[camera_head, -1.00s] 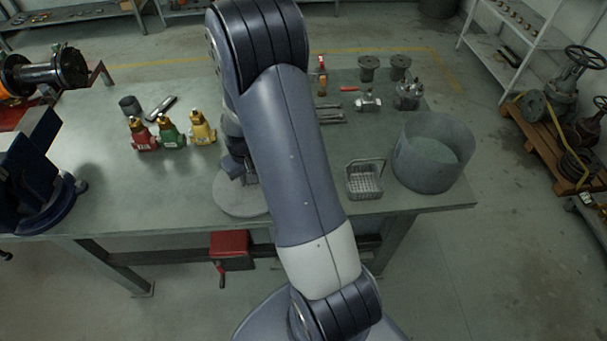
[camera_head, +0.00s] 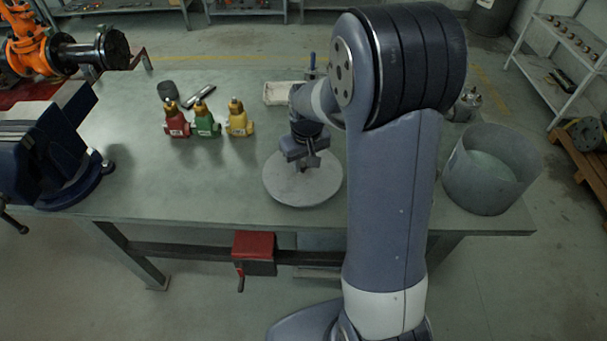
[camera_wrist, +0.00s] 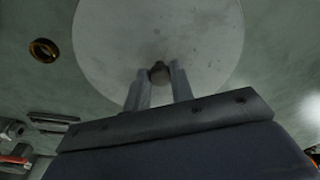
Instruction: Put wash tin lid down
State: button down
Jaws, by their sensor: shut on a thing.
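The wash tin lid (camera_head: 285,188) is a flat, round, grey disc over the front middle of the bench. My gripper (camera_head: 303,168) is above its centre, pointing down. In the wrist view the lid (camera_wrist: 110,40) fills the upper middle, and the gripper (camera_wrist: 159,82) has both fingers shut on the small dark knob at the lid's centre. I cannot tell whether the lid touches the bench top. The wash tin (camera_head: 492,180) is a grey, open-topped round tub at the right end of the bench.
Red (camera_head: 176,122), green (camera_head: 205,120) and yellow (camera_head: 239,119) bottle-shaped parts stand behind and left of the lid. A blue vise (camera_head: 45,150) is at the left. A brass ring (camera_wrist: 43,50) lies near the lid in the wrist view. Bench left of the lid is clear.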

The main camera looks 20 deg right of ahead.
aim_at(304, 170)
jog(key=shift+f, duration=2.1)
jog(key=shift+f, duration=0.1)
jog(key=c, duration=1.2)
grip_release()
jog(key=shift+c, duration=0.2)
notch_tip(304, 170, up, 12)
jog(key=s, duration=0.1)
jog(key=shift+s+d, duration=0.15)
jog(key=shift+s, duration=0.1)
